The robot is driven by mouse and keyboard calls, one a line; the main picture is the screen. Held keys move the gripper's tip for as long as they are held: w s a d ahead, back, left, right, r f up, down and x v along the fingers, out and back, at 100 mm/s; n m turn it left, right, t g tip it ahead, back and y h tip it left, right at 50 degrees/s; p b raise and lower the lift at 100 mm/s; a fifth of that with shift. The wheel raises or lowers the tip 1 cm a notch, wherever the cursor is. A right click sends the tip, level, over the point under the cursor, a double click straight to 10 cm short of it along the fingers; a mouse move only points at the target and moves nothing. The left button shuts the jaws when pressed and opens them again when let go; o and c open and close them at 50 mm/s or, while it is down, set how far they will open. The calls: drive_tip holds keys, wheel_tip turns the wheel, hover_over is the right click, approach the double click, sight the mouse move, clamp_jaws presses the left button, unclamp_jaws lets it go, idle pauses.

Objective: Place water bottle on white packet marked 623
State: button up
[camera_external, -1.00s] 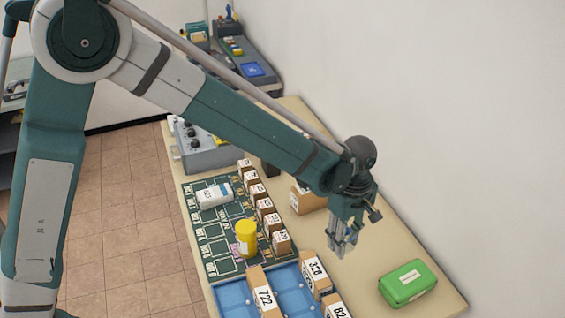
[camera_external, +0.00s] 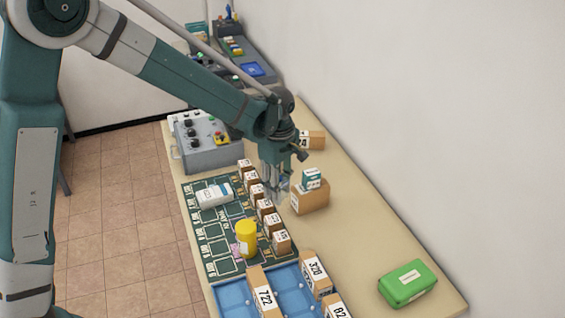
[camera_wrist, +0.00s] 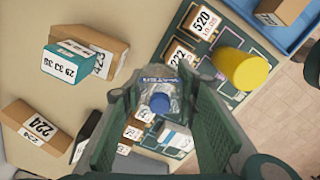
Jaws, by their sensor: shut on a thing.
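My gripper (camera_external: 273,190) is shut on a clear water bottle with a blue cap (camera_wrist: 160,103) and a WATER label. In the outside view the bottle is hard to make out between the fingers. The gripper (camera_wrist: 165,105) hangs above the row of small boxes, right of the white packet. The white packet (camera_external: 214,195) lies on the dark green marked mat (camera_external: 222,227). In the wrist view the packet (camera_wrist: 174,136) shows past the bottle, partly covered by a finger. Its number is too small to read.
A yellow canister (camera_external: 246,240) stands on the mat. Small brown boxes (camera_external: 265,208) line the mat's right side. A larger carton (camera_external: 309,199) bears a teal-and-white box (camera_external: 312,178). A grey control box (camera_external: 208,145) is behind, a blue tray (camera_external: 237,296) and green case (camera_external: 407,284) in front.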

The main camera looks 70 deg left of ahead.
drive_tip(key=s+a+r+n, duration=0.1)
drive_tip(key=s+a+n, duration=0.1)
drive_tip(key=s+a, duration=0.8)
drive_tip(key=r+n+p, duration=0.1)
hover_over(214, 192)
drive_tip(key=shift+f, duration=2.9)
drive_tip(key=shift+f, duration=2.1)
drive_tip(key=shift+f, duration=0.15)
